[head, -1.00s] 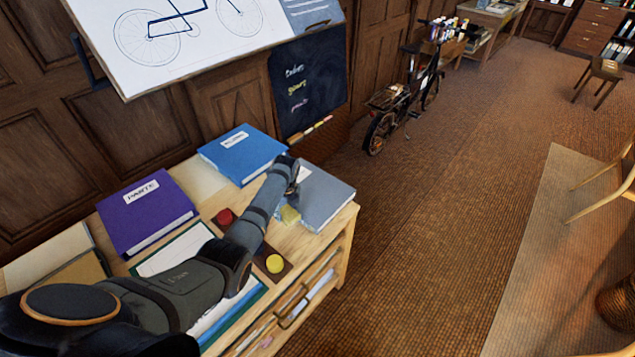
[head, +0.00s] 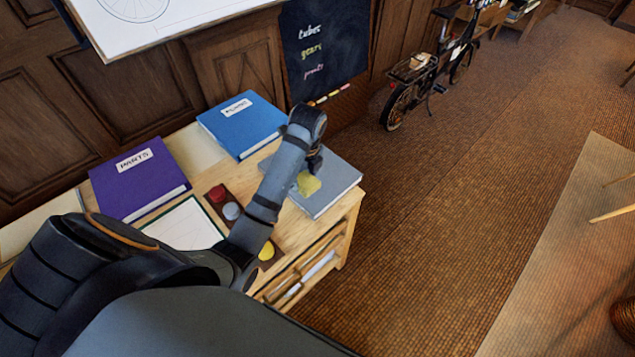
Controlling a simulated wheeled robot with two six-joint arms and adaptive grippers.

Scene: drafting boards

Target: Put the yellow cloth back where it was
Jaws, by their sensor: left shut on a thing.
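The yellow cloth (head: 308,184) hangs from my left gripper (head: 313,166), which is shut on it. In the head view the cloth shows in front of the left part of the grey book (head: 338,182), at the right end of the wooden desk. I cannot tell whether the cloth touches the book. My wrist hides part of the gripper and the fingertips are hard to make out. My right gripper is not in view.
A blue book (head: 240,122) and a purple book (head: 135,180) lie on the desk (head: 292,232). Red (head: 217,193), grey (head: 231,211) and yellow (head: 266,251) round pieces sit on a dark strip. A chalkboard (head: 325,50) stands behind; floor is open at right.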

